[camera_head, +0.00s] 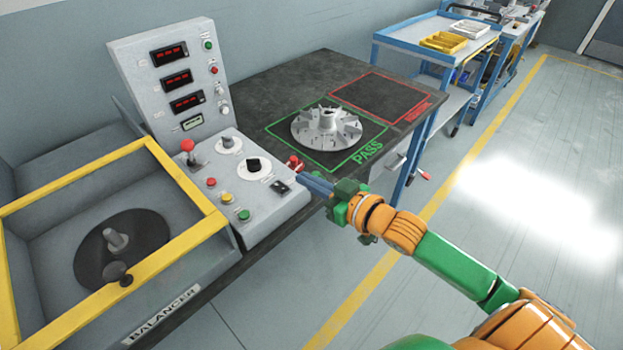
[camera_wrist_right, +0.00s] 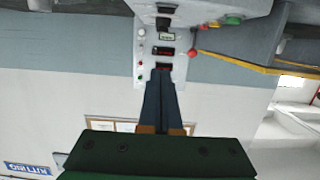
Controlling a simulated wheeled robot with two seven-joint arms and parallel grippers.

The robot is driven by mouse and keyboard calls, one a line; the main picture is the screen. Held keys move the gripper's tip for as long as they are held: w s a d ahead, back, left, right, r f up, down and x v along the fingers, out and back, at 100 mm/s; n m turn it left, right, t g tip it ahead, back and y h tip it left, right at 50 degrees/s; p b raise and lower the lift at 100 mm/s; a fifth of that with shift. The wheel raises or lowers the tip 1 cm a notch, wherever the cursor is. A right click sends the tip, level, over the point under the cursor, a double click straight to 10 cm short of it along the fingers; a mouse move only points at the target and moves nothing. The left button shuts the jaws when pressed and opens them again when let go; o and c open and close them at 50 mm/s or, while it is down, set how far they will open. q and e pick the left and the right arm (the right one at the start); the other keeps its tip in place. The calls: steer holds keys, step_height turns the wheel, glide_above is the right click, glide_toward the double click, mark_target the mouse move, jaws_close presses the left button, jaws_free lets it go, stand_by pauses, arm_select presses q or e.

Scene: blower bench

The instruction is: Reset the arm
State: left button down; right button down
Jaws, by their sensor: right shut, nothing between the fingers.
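My right arm comes in from the lower right in the head view. Its gripper (camera_head: 303,180) is shut and empty, just right of the balancer's control panel (camera_head: 262,205) and in front of the bench edge. In the right wrist view the closed fingers (camera_wrist_right: 161,85) point toward the display panel (camera_wrist_right: 147,42). A grey bladed impeller (camera_head: 326,126) lies flat in the green PASS square (camera_head: 362,153), apart from the gripper. My left gripper is not in view.
The balancer's yellow frame (camera_head: 65,182) surrounds an empty spindle (camera_head: 115,240) at left. A red-knobbed lever (camera_head: 188,148) stands on the panel. The red-outlined square (camera_head: 380,95) is empty. A blue cart (camera_head: 440,62) stands at the back right; floor at right is clear.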

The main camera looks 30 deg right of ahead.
steer(key=shift+s+d+r, duration=0.1)
steer(key=shift+s+r, duration=0.1)
steer(key=shift+s, duration=0.2)
steer(key=shift+f, duration=0.1)
steer(key=s+d+f+m+g+h, duration=0.1)
steer(key=s+d+f+g+h, duration=0.15)
steer(key=f, duration=0.75)
steer(key=s+d+f+m+g+h, duration=0.1)
steer(key=s+d+f+g+h, duration=0.2)
steer(key=f, duration=0.8)
steer(key=s+d+f+m+g+h, duration=0.1)
steer(key=s+d+f, duration=0.3)
steer(key=f, duration=0.6)
steer(key=s+a+f+g, duration=0.2)
steer(key=s+a+f, duration=0.1)
steer(key=s, duration=0.5)
steer(key=s+a+f+n+g, duration=0.1)
steer(key=s+a+f+g, duration=0.2)
steer(key=s+f, duration=0.3)
steer(key=s+a+f+g+y, duration=0.1)
steer(key=s+f, duration=0.4)
steer(key=s, duration=0.6)
steer(key=a+g, duration=0.1)
steer(key=a, duration=0.1)
steer(key=shift+s+a+n, duration=0.3)
steer(key=shift+s+a, duration=0.1)
